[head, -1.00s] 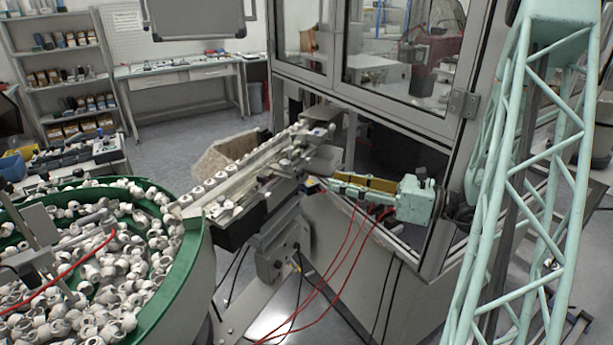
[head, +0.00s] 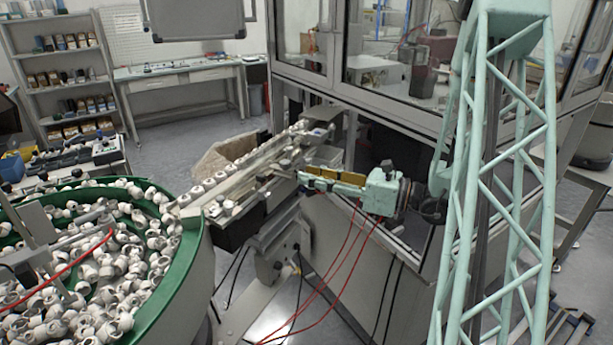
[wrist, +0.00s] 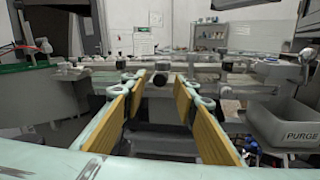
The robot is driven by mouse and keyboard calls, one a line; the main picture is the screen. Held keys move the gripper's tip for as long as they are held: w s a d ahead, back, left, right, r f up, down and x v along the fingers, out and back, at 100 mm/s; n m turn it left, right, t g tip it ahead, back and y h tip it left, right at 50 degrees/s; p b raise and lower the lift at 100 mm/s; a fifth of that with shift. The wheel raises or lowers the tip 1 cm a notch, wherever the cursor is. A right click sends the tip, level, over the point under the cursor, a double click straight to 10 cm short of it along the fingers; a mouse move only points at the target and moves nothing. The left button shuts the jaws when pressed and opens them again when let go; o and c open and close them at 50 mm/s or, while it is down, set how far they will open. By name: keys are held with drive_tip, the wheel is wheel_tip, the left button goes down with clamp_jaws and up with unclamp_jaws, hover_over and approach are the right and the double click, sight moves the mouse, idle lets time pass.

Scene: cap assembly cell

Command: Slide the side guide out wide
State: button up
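The feed track (head: 236,174) runs from the green-rimmed bowl up to the right, with a row of white caps on it. Metal rails and brackets line it; I cannot clearly tell which one is the side guide in the head view. A grey block with a dark round knob (wrist: 160,78) shows between and just beyond the fingertips. Contact cannot be told.
The green-rimmed bowl (head: 190,245) full of white caps stands at the left. A glazed machine enclosure (head: 400,110) stands behind my gripper. Red hoses (head: 335,285) hang below. In the wrist view a grey bin marked PURGE (wrist: 285,125) is at the right.

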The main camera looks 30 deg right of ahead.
drive_tip(key=shift+x, duration=0.9)
